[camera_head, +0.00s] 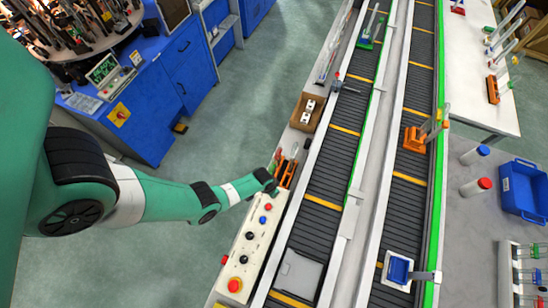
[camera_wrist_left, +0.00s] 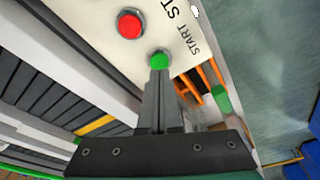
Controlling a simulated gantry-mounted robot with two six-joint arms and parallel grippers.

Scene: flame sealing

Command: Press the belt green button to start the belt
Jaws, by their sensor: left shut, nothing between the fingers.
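The belt's green button (camera_wrist_left: 159,59) shows in the left wrist view on a white panel marked START and STOP, beside a red button (camera_wrist_left: 130,25). My left gripper (camera_wrist_left: 158,70) is shut and empty, and its fingertips overlap the lower edge of the green button in that view. I cannot tell whether they press it. In the head view my left gripper (camera_head: 272,187) is at the far end of the control panel (camera_head: 243,241), and I cannot make out the green button there. The belt (camera_head: 322,185) runs just right of the panel. My right gripper is not in view.
A brown box (camera_head: 307,112) and an orange rack (camera_head: 287,172) stand beyond the panel along the belt's left side. A red-and-yellow stop knob (camera_head: 234,285) is at the panel's near end. Orange (camera_head: 414,139) and blue (camera_head: 399,269) holders sit on the second belt.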

